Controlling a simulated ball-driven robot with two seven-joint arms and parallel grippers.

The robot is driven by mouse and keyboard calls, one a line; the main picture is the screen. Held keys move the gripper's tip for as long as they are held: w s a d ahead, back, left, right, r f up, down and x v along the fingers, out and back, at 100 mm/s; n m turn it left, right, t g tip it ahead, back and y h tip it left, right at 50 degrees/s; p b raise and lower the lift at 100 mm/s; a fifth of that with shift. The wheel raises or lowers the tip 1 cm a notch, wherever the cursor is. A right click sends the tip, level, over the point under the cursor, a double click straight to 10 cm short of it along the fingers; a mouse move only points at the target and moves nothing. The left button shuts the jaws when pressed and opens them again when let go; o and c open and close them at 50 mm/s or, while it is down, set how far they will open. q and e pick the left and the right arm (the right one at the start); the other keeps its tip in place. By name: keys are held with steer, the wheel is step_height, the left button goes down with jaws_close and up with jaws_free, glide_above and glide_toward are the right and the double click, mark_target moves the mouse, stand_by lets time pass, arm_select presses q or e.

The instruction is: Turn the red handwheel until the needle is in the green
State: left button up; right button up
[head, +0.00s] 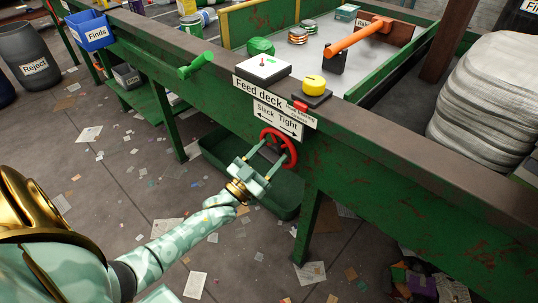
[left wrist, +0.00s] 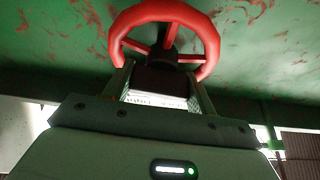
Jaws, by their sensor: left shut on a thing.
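The red handwheel (head: 291,150) sits on the green side of the feed deck, under a "Slack / Tight" sign (head: 277,119) with arrows. My right gripper is not in view.
A yellow knob (head: 314,85) and a green handle (head: 196,64) are on the deck edge. An orange lever (head: 358,37) stands behind. A green bin (head: 222,152) is below the deck. Pale sacks (head: 490,100) are stacked at right. Paper scraps litter the floor.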

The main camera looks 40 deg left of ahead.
arm_select(q)
steer(key=shift+f+m+g+h, duration=0.1)
steer(key=shift+m+g+h, duration=0.15)
steer(key=shift+m+h, duration=0.75)
steer(key=shift+m+g+h, duration=0.2)
steer(key=shift+m+g, duration=0.05)
steer(key=shift+m, duration=1.55)
steer(key=o, duration=0.7)
steer(key=shift+s, duration=0.15)
steer(key=p+v, duration=0.1)
steer(key=v, duration=1.5)
steer(key=shift+a, duration=0.15)
